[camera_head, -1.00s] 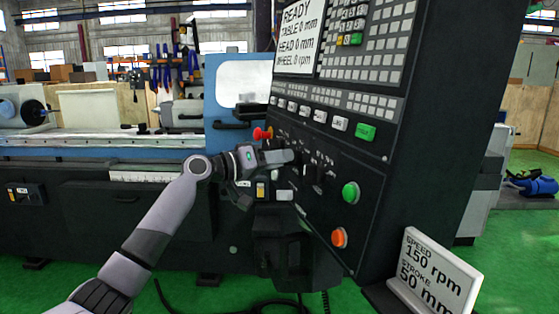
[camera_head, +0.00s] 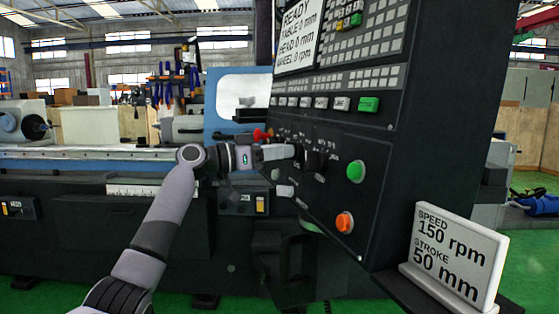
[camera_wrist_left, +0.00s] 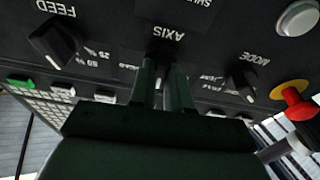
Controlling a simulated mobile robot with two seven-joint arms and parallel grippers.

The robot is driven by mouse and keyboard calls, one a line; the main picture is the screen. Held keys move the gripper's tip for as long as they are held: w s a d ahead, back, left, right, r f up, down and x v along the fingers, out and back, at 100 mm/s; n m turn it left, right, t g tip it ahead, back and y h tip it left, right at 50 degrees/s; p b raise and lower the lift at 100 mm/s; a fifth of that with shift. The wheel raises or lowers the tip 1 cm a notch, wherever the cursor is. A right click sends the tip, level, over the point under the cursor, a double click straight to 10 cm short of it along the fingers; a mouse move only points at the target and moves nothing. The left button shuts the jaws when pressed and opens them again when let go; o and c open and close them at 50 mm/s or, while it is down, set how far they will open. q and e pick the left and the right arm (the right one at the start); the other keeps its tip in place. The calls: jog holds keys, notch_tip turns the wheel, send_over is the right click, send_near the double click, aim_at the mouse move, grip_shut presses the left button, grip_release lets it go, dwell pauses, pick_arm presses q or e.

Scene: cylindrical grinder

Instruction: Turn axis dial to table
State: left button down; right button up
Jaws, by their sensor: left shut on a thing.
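My left gripper (camera_head: 296,152) reaches the slanted black control panel (camera_head: 400,60) from the left. In the left wrist view my left gripper (camera_wrist_left: 163,88) is shut on the axis dial (camera_wrist_left: 160,64), just by the AXIS label, which appears upside down. The fingers hide much of the dial, and I cannot read which position it points to. The feed dial (camera_wrist_left: 54,46) and the mode dial (camera_wrist_left: 242,86) sit on either side, both clear of the fingers. The screen (camera_head: 298,30) reads READY, with table and head at 0 mm. My right gripper is not in view.
A red knob (camera_wrist_left: 298,104) is close beside the mode dial. A green button (camera_head: 356,171) and an orange button (camera_head: 345,222) are lower right on the panel. A white sign (camera_head: 455,255) reads speed 150 rpm, stroke 50 mm. The grinder bed extends left.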

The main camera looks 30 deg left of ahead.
pick_arm(q)
jog(key=shift+m, duration=0.4)
jog(key=c, duration=1.1)
grip_release()
jog(key=shift+s+a, duration=0.1)
jog(key=b+v, duration=0.1)
jog(key=v, duration=0.6)
jog(key=shift+b, duration=0.35)
